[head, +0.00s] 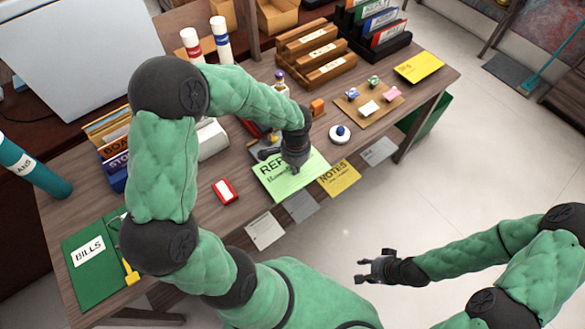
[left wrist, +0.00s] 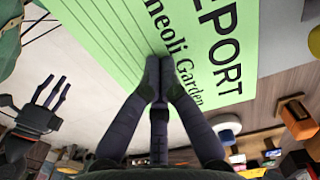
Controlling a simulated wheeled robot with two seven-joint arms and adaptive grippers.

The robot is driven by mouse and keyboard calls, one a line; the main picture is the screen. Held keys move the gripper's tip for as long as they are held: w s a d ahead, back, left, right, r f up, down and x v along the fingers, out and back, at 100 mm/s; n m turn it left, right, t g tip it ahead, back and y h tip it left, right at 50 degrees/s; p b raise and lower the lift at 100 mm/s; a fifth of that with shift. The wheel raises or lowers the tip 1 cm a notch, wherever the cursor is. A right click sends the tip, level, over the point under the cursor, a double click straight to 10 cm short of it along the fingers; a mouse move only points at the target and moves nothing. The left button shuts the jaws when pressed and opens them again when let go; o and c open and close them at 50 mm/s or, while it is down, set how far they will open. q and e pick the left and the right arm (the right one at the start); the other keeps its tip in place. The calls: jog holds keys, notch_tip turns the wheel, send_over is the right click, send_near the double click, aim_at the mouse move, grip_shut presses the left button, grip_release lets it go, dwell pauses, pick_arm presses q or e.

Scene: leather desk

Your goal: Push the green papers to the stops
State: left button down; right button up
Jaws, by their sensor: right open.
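The green papers (head: 275,183), with "REPORT" on the top sheet, lie near the desk's front edge. They also fill the upper middle of the left wrist view (left wrist: 120,40). My left gripper (head: 296,168) is over them, pointing down. In the left wrist view its fingertips (left wrist: 158,72) are together against or just above the sheet, with nothing visible between them. I cannot tell whether they touch. My right gripper (head: 368,270) is open and empty, out in front of the desk; it also shows in the left wrist view (left wrist: 48,100). I cannot make out the stops.
A red-and-white box (head: 225,191), a round blue-and-white item (head: 339,134) and a small-item board (head: 367,106) are nearby. A green bills folder (head: 95,262) lies at left.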

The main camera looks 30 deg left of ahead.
aim_at(301, 179)
pick_arm(q)
jog(key=shift+r+p, duration=0.55)
jog(key=shift+r, duration=0.1)
jog(key=shift+d, duration=0.15)
jog(key=s+d+b, duration=0.1)
jog(key=s+d, duration=0.2)
jog(key=d, duration=0.5)
jog(key=shift+s, duration=0.25)
dwell(1.1)
jog(key=shift+f+b, duration=1.15)
jog(key=shift+f, duration=0.2)
dwell(0.5)
jog(key=shift+w+a+p, duration=0.15)
jog(key=shift+w+a, duration=0.25)
jog(key=shift+a, duration=0.5)
jog(key=shift+w+a+p, duration=0.1)
jog(key=shift+w+a, duration=0.25)
jog(key=shift+a, duration=0.6)
jog(key=shift+w+a+p, duration=0.15)
jog(key=shift+w+a, duration=0.25)
jog(key=shift+a, duration=0.5)
dwell(0.4)
